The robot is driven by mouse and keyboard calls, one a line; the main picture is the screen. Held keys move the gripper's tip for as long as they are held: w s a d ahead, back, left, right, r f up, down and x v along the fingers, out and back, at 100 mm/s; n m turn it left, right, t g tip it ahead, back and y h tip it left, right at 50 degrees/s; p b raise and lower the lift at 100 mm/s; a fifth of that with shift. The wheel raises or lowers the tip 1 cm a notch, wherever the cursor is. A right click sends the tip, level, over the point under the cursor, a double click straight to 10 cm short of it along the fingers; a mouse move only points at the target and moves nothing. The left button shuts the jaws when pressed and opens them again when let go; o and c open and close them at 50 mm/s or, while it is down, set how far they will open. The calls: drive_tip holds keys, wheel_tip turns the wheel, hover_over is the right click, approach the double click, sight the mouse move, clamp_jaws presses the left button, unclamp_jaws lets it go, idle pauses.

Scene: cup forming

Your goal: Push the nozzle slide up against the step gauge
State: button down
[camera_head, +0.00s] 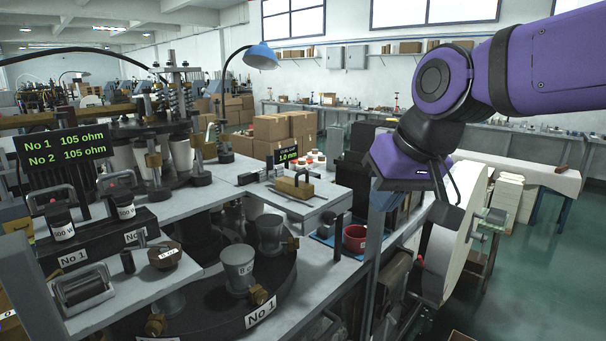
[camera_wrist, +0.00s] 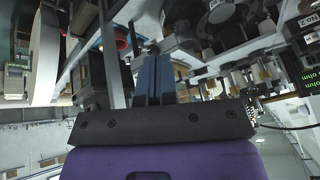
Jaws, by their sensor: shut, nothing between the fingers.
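A brass-coloured block with a handle (camera_head: 295,187) sits on a pale raised plate (camera_head: 325,203) in the head view; it looks like the nozzle slide, though I cannot be sure. Small dark blocks (camera_head: 249,178) lie at the plate's left edge, and a small display reading 1.0 mm (camera_head: 287,155) stands behind it. I cannot tell which part is the step gauge. My gripper (camera_head: 382,203) hangs to the right of the plate, apart from the brass block. In the wrist view, its blue-grey fingers (camera_wrist: 154,75) are together, with nothing between them.
A red cup (camera_head: 355,238) stands on a blue mat below the plate's right side. A dark turntable (camera_head: 215,303) with metal cup forms is at front left. A large pale wheel (camera_head: 456,235) stands right of the bench. Cardboard boxes (camera_head: 270,128) are stacked behind.

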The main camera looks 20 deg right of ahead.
drive_tip(key=w+d+r+m+y, duration=0.2)
drive_tip(key=w+m, duration=0.3)
drive_tip(key=w, duration=0.5)
drive_tip(key=m+t, duration=0.2)
drive_tip(key=m, duration=0.5)
hover_over(300, 183)
drive_tip(key=s+d, duration=0.3)
drive_tip(key=s, duration=0.5)
drive_tip(key=f, duration=0.6)
drive_tip(key=shift+w+f, duration=0.15)
drive_tip(key=shift+w, duration=0.05)
drive_tip(key=w, duration=0.1)
drive_tip(key=w+a+f, duration=0.1)
drive_tip(key=w, duration=0.1)
drive_tip(key=shift+a+f, duration=0.1)
drive_tip(key=shift+a, duration=0.05)
drive_tip(key=shift+w+a, duration=0.25)
drive_tip(key=shift+w, duration=0.3)
drive_tip(key=shift+w+a+f, duration=0.1)
drive_tip(key=shift+w+a, duration=0.25)
drive_tip(key=shift+w, duration=0.55)
drive_tip(key=shift+w+a, duration=0.35)
drive_tip(key=shift+w, duration=0.5)
drive_tip(key=shift+s, duration=0.1)
